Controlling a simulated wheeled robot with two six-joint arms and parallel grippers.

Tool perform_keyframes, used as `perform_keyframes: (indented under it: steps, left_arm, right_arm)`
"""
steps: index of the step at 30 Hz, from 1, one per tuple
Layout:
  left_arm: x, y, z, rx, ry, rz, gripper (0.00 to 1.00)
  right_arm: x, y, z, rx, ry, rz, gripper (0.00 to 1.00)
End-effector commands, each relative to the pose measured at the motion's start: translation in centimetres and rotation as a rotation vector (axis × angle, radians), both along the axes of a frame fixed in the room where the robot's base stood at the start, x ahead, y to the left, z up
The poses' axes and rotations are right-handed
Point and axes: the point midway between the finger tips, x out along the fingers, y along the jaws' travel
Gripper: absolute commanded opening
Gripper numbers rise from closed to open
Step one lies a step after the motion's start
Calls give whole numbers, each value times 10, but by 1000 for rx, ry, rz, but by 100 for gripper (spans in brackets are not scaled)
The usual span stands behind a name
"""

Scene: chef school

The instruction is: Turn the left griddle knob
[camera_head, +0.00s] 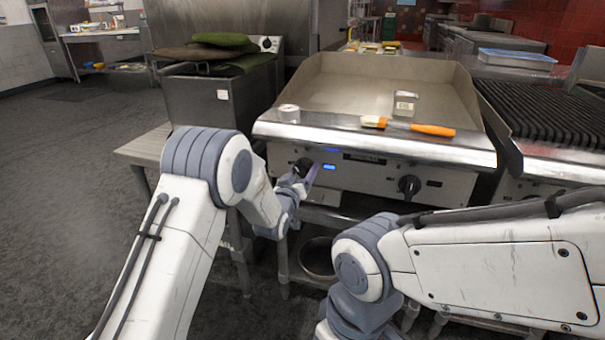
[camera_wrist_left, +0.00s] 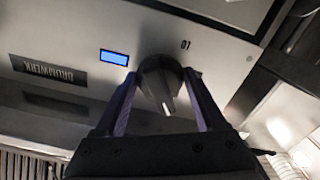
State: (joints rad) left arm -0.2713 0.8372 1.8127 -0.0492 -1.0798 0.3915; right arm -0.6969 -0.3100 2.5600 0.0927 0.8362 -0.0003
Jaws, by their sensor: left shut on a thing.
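The left griddle knob (camera_head: 303,164) is black and sits on the front panel of the griddle (camera_head: 365,178), left of a small lit blue display (camera_head: 329,167). In the left wrist view the knob (camera_wrist_left: 160,80) shows close up, with a white pointer mark toward the bottom of the picture. My left gripper (camera_head: 307,172) is at the knob; in the wrist view its fingers (camera_wrist_left: 161,88) stand on either side of it, shut on it. Part of the knob is hidden in the head view. My right arm shows, but its gripper does not.
A second black knob (camera_head: 409,186) is further right on the panel. A fryer (camera_head: 222,100) stands left, a ridged grill (camera_head: 545,112) right.

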Motion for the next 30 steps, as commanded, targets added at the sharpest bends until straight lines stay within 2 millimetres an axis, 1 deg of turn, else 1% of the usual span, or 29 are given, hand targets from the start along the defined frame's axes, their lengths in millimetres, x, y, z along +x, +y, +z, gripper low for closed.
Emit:
perform_keyframes:
  steps: [7, 20, 21, 30]
  left_arm:
    - [0, 1, 0, -58, 18, 1, 17]
    - [0, 1, 0, -66, 21, 2, 17]
    - [0, 1, 0, -66, 21, 2, 84]
    - [0, 0, 0, -66, 22, 1, 84]
  right_arm:
    - [0, 0, -2, 0, 0, 0, 50]
    - [0, 0, -2, 0, 0, 0, 50]
    - [0, 0, -2, 0, 0, 0, 50]
    - [0, 0, -2, 0, 0, 0, 50]
